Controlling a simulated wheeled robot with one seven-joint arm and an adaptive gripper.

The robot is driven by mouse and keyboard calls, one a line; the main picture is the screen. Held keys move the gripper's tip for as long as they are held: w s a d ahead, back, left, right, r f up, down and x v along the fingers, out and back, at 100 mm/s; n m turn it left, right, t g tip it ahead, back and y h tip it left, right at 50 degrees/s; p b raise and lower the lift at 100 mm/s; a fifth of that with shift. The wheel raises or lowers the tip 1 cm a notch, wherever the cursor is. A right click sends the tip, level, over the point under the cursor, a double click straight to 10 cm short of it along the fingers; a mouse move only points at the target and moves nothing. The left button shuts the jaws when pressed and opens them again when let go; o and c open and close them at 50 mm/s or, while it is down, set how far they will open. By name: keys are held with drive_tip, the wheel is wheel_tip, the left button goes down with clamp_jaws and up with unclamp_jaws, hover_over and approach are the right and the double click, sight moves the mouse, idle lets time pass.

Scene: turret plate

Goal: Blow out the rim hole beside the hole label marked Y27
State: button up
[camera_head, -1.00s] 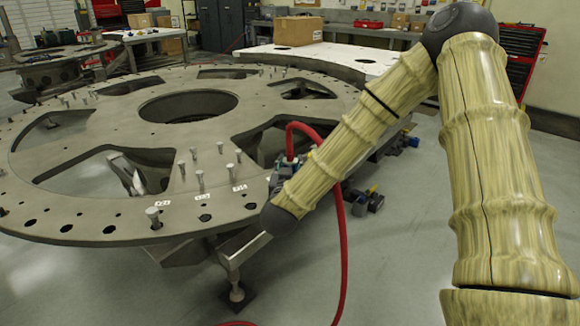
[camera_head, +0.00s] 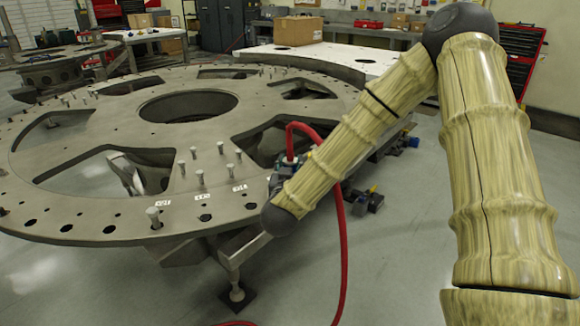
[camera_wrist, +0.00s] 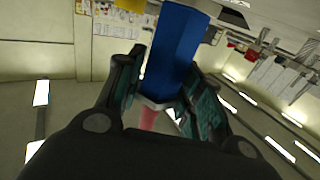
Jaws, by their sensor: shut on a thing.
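The turret plate (camera_head: 110,200) is a large grey metal ring lying flat in the head view, with holes along its rim. Three small white labels, a left one (camera_head: 163,203), a middle one (camera_head: 204,218) and a right one (camera_head: 239,188), sit near the front rim; their text is too small to read surely. My gripper (camera_wrist: 165,70) is shut on a blue tool (camera_wrist: 178,45) in the wrist view, with a pinkish-red part below it. In the head view a red hose (camera_head: 341,230) rises from behind my forearm, which hides most of the gripper beside the plate's right edge.
Several upright bolts (camera_head: 200,177) stand on the plate near the labels. A support foot (camera_head: 236,291) is under the front rim. A white table (camera_head: 330,55) with a box stands behind.

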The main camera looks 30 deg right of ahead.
sight(289, 153)
idle(0.4)
drive_tip(key=shift+r+p, duration=3.05)
drive_tip(key=shift+r, duration=0.9)
drive_tip(key=shift+a, duration=0.1)
